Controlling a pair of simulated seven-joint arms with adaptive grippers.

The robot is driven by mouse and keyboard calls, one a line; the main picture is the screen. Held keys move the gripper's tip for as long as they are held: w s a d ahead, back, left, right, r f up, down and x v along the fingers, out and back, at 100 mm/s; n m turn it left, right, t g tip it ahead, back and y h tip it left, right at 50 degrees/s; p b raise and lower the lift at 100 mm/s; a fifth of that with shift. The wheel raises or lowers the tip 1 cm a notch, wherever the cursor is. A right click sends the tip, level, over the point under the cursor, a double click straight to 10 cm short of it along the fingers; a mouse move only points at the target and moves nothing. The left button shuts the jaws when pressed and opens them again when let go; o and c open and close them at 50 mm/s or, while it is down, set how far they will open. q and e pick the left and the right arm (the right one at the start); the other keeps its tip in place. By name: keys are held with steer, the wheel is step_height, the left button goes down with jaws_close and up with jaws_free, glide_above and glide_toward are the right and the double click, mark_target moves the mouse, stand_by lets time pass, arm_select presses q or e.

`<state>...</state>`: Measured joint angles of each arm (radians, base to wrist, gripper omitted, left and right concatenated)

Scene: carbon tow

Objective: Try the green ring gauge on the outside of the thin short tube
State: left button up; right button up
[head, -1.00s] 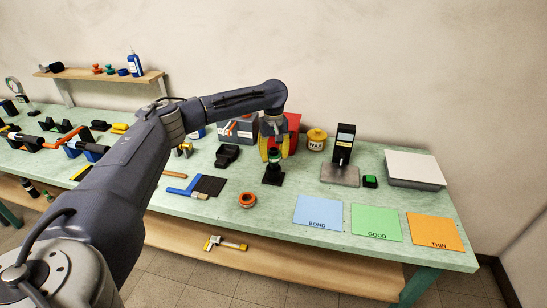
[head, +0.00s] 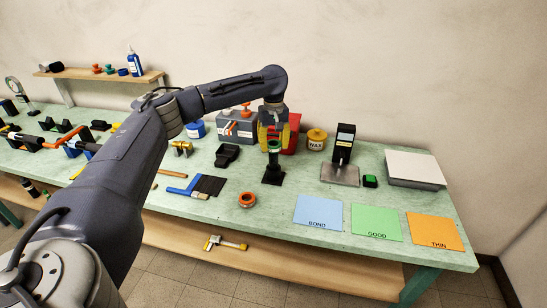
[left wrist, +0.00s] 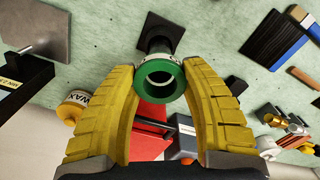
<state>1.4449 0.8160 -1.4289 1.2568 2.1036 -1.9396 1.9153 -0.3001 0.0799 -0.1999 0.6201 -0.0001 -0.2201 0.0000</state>
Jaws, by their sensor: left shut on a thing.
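The green ring gauge (head: 274,146) is gripped between the yellow fingers of my left gripper (head: 273,134). In the left wrist view the ring (left wrist: 160,80) sits at the fingertips, with a pale marked band on its edge. A short black tube (head: 273,163) stands upright on a dark square base (head: 273,179) directly below the ring. It also shows behind the ring in the left wrist view (left wrist: 157,42). I cannot tell whether the tube's top is inside the ring or just beneath it. My right gripper is out of view.
An orange ring (head: 247,200) lies to the front left. A wax pot (head: 316,139) and a black gauge on a grey plate (head: 340,175) stand to the right. A red box (head: 294,135) is close behind the gripper. BOND, GOOD and THIN mats lie front right.

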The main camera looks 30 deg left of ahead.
arm_select(q)
steer(key=shift+r, duration=1.3)
steer(key=shift+r, duration=0.1)
